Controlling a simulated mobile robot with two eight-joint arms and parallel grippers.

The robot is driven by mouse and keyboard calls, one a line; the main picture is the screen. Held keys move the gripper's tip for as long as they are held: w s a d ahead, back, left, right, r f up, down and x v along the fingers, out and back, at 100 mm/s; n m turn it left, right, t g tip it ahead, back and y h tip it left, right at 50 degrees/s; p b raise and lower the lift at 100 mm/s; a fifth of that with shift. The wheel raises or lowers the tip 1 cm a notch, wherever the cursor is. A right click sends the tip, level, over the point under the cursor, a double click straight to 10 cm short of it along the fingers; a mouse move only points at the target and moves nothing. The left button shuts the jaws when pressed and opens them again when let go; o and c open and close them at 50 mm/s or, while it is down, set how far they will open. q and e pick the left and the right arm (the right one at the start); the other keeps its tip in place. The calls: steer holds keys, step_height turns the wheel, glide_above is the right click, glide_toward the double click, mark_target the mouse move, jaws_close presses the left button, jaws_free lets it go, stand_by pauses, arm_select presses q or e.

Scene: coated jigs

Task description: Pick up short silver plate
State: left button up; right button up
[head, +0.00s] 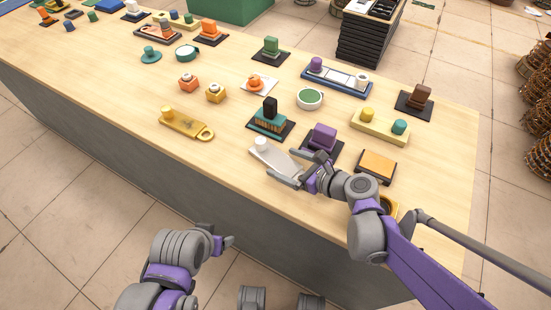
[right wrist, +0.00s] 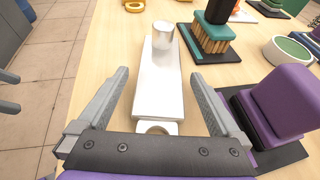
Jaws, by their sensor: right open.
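The short silver plate (head: 272,157) lies flat near the front edge of the table, with an upright silver cylinder at its far end and a ring-shaped hole at its near end. In the right wrist view the plate (right wrist: 156,92) runs away from me between the spread fingers. My right gripper (head: 287,168) is open at the plate's near end; its fingers (right wrist: 160,78) flank the plate with visible gaps on both sides. My left gripper (head: 226,242) is low in front of the table, away from the plate; its finger opening is unclear.
A purple block on a dark base (head: 322,138) stands close on the right of the plate. A teal brush (head: 270,119) is just behind it. An orange pad (head: 377,164) lies farther right, and a yellow plate (head: 184,124) to the left. Bare tabletop separates the yellow and silver plates.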

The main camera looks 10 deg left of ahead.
steer(key=shift+x, duration=0.9)
steer(key=shift+d, duration=0.1)
steer(key=shift+c, duration=0.3)
jaws_close()
